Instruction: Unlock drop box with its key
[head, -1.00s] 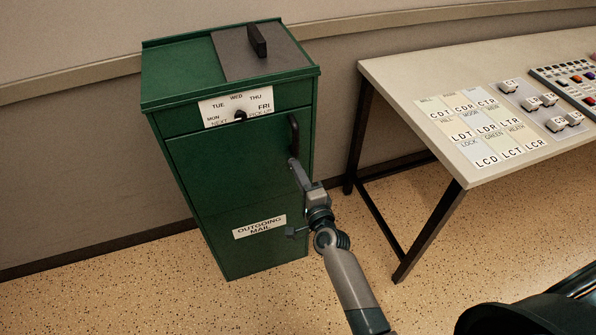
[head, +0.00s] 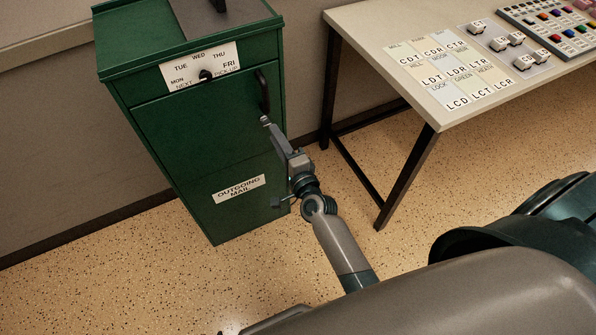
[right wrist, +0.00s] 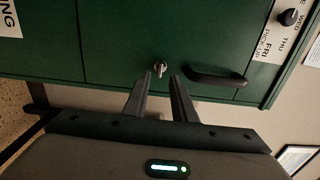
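The green drop box (head: 200,130) stands against the wall. Its front door has a dark handle (head: 263,92), which also shows in the right wrist view (right wrist: 217,78). A small silvery piece (right wrist: 159,67), the lock or the key in it, sits on the door near the handle. I cannot tell whether the key is in it. My right gripper (head: 270,129) is in front of the door, below the handle. In the right wrist view its fingers (right wrist: 160,80) are apart, with the silvery piece showing between and beyond their tips. My left gripper is out of view.
A table (head: 350,25) with label cards (head: 450,75) and a button panel (head: 552,38) stands to the right. The box carries a pick-up dial plate (head: 227,58) and an "OUTGOING MAIL" label (head: 239,188). Speckled floor (head: 330,190) is clear between box and table.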

